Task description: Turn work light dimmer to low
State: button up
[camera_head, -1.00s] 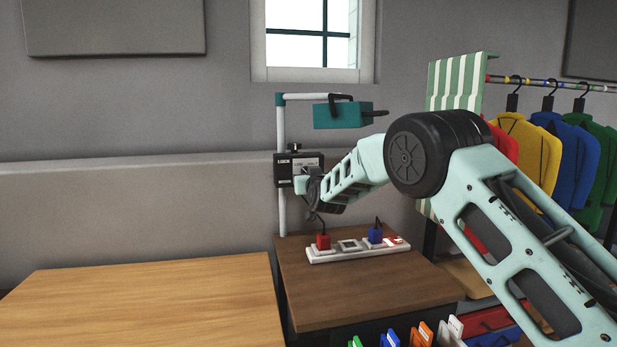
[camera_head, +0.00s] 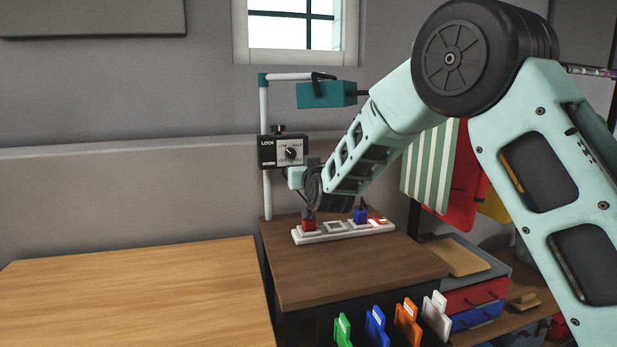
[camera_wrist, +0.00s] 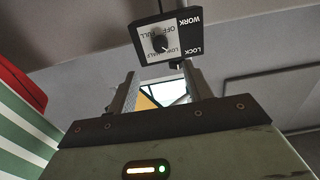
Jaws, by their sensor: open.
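The work light dimmer is a dark box (camera_head: 267,152) with a pale dial plate and a black knob (camera_head: 291,153), mounted on a white post. Labels for low, half, off and full surround the knob; its exact pointer setting is too small to tell. The teal work light (camera_head: 327,94) hangs above. My gripper (camera_head: 297,178) is just below the dial, its fingers partly hidden in the head view. In the wrist view, the open, empty fingers (camera_wrist: 158,85) point toward the upside-down box, with the knob (camera_wrist: 160,43) beyond their tips and apart from them.
A white power strip (camera_head: 345,231) with red and blue plugs lies on the dark wooden table (camera_head: 330,275) below my gripper. A lighter table (camera_head: 140,295) is at left. Colored tags (camera_head: 376,325) stand in front. A striped cloth (camera_head: 428,170) hangs at right.

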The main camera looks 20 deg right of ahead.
jog(key=s, duration=0.5)
jog(key=s+a+f+n+g+y+p, duration=0.15)
jog(key=s+a+g, duration=0.25)
jog(key=s, duration=0.4)
jog(key=s+a+f+n+g+y+p, duration=0.1)
jog(key=s+a+n+g+p, duration=0.2)
jog(key=s, duration=0.5)
jog(key=s+a+f+g+y+p, duration=0.1)
jog(key=s+a+g+y+p, duration=0.1)
jog(key=s+a+g, duration=0.45)
jog(key=s+d+n+g+h+p, duration=0.1)
jog(key=s+d+g+h, duration=0.1)
jog(key=s, duration=1)
jog(key=s+d+n+g+h+p, duration=0.2)
jog(key=s+d, duration=0.3)
jog(key=s, duration=0.7)
jog(key=shift+s+d+f, duration=0.2)
jog(key=shift+d+f, duration=0.05)
jog(key=shift+f, duration=0.15)
jog(key=shift+g, duration=0.25)
